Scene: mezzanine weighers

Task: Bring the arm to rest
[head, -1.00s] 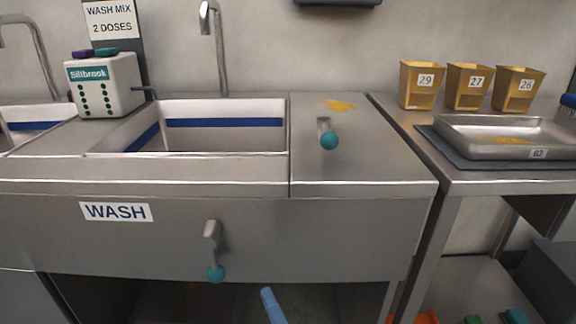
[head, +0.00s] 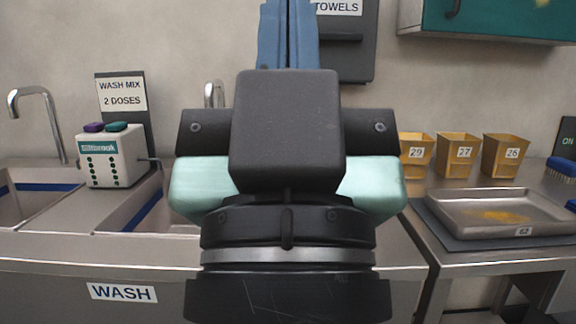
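My gripper (head: 287,30) stands upright in the middle of the head view, close to the camera, with its black wrist below it. Its two blue fingers point up and lie side by side, close together, with nothing seen between them. Their tips are at or past the top edge of the picture. The gripper and wrist hide much of the wash sink (head: 165,213) and the counter to its right.
A dispenser (head: 112,160) stands left of the sink. At the right, gold tubs (head: 457,155) and a metal tray (head: 500,230) with yellow powder sit on a bench. A teal cabinet (head: 485,22) hangs above. A WASH label (head: 122,292) marks the sink front.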

